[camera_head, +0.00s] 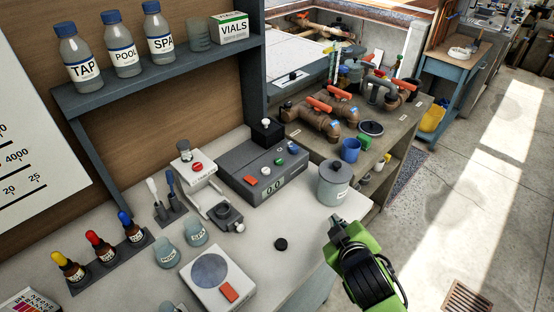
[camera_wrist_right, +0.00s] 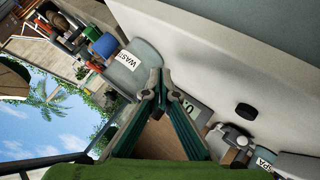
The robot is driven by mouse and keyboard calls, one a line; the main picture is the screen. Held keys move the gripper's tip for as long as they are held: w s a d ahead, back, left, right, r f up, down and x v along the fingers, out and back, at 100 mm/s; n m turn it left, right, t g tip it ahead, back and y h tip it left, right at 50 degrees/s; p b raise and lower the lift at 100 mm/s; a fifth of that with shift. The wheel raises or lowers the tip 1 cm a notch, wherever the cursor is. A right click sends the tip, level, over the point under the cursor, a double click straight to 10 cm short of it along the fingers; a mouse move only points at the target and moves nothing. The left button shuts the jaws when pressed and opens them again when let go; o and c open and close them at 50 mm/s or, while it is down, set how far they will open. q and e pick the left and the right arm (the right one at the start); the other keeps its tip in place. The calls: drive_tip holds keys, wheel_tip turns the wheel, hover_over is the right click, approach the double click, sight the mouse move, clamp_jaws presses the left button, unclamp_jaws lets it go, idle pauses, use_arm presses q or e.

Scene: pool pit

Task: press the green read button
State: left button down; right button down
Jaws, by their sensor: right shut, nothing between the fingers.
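A blue-grey button and an orange-red button (camera_head: 250,181) are on the same front. My right gripper (camera_head: 338,224) is shut and empty. It is near the bench's right edge, well apart from the green button and in front of the waste jar (camera_head: 334,184). The right wrist view shows its fingertips (camera_wrist_right: 158,80) meeting, with part of the meter box (camera_wrist_right: 193,108) behind; the green button cannot be made out there. My left gripper is not in view.
The lidded waste jar stands between my right gripper and the meter's right end. A black cap (camera_head: 281,244) lies on clear bench. A microscope-like stand (camera_head: 208,185) and a white plate device (camera_head: 212,277) are left. Pipework (camera_head: 315,120) fills the bench behind.

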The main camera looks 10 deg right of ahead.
drive_tip(key=w+a+r+n+t+y, duration=0.1)
drive_tip(key=w+a+r+n+t, duration=0.3)
drive_tip(key=w+r, duration=0.4)
drive_tip(key=w+a+r+n+t+y, duration=0.1)
drive_tip(key=w+r+n+t+y, duration=0.1)
drive_tip(key=w+r+n+t, duration=0.6)
drive_tip(key=a+r+n+g+y, duration=0.45)
drive_tip(key=a+n+y, duration=0.25)
drive_tip(key=n, duration=0.4)
drive_tip(key=a+r+n+g+y, duration=0.3)
drive_tip(key=a+r+n+y, duration=0.4)
drive_tip(key=n, duration=0.3)
drive_tip(key=w+a+f+n+g+h, duration=0.1)
drive_tip(key=w+a+f+n+g, duration=0.15)
drive_tip(key=f+n+g, duration=0.7)
drive_tip(key=w+d+f+n+h, duration=0.2)
drive_tip(key=d+h, duration=0.1)
drive_tip(key=d, duration=0.3)
drive_tip(key=w+d+f+n+h, duration=0.1)
drive_tip(key=w+d+n+h, duration=0.1)
drive_tip(key=d, duration=0.4)
drive_tip(key=shift+w+d+f+n+t+h, duration=0.3)
drive_tip(key=shift+n+h, duration=0.35)
drive_tip(key=shift+h, duration=0.35)
drive_tip(key=shift+a+f, duration=0.15)
drive_tip(key=shift+f, duration=0.05)
